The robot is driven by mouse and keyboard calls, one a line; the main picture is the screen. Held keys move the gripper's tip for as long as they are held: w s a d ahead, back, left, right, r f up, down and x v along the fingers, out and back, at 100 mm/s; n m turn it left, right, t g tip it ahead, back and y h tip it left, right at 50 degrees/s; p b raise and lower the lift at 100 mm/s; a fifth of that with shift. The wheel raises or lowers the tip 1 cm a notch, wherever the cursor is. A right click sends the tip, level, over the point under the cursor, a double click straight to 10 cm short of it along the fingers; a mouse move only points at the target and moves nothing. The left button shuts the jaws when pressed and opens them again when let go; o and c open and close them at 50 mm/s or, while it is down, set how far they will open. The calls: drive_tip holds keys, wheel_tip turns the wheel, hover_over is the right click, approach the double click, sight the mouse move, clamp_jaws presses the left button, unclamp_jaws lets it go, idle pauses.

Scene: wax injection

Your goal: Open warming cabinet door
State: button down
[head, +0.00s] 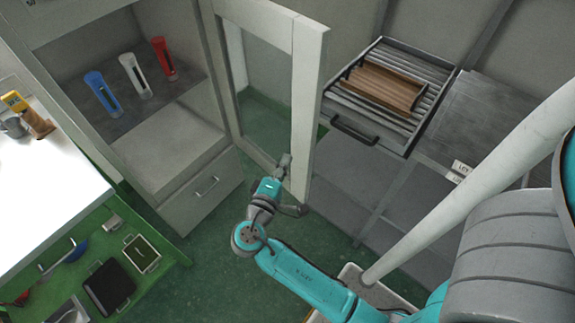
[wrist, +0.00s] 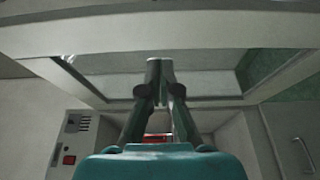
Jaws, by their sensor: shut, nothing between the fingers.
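The warming cabinet (head: 190,135) stands at the upper left, its shelf space exposed. Its white-framed glass door (head: 308,90) is swung out from the cabinet front, standing wide open. My gripper (head: 286,160) is shut and empty, low beside the door's outer upright on the cabinet side. In the wrist view the fingertips (wrist: 160,62) are together in front of the door's pane and lower frame (wrist: 200,45). I cannot tell whether they touch the door. A door handle is not clearly visible.
Blue (head: 103,95), white (head: 135,76) and red (head: 163,58) holders stand on the cabinet shelf. A drawer (head: 203,195) lies below it. To the right, an open slatted drawer (head: 355,137) juts out. A white worktop (head: 45,190) borders the left. Green floor (head: 205,255) is clear between.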

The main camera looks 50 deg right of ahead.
drive_tip(key=s+a, duration=0.6)
drive_tip(key=a, duration=0.2)
drive_tip(key=shift+a, duration=0.2)
wheel_tip(320, 180, down, 8)
drive_tip(key=s+d+n+t+y, duration=0.1)
drive_tip(key=s+n+t+y, duration=0.1)
drive_tip(key=n+t+y, duration=0.3)
drive_tip(key=s+a+f+y, duration=0.5)
drive_tip(key=s+f+y, duration=0.1)
drive_tip(key=s+y, duration=0.2)
drive_tip(key=s+a+r+m+t+y, duration=0.2)
drive_tip(key=s+a+r+m, duration=0.1)
drive_tip(key=r, duration=0.4)
drive_tip(key=s+a+r+m+t+y, duration=0.2)
drive_tip(key=s+a+r+m, duration=0.1)
drive_tip(key=s+r+m, duration=0.2)
wheel_tip(320, 180, up, 4)
drive_tip(key=s, duration=0.2)
drive_tip(key=shift+s+f+t, duration=0.25)
drive_tip(key=shift+s+t, duration=0.05)
drive_tip(key=shift+t, duration=0.1)
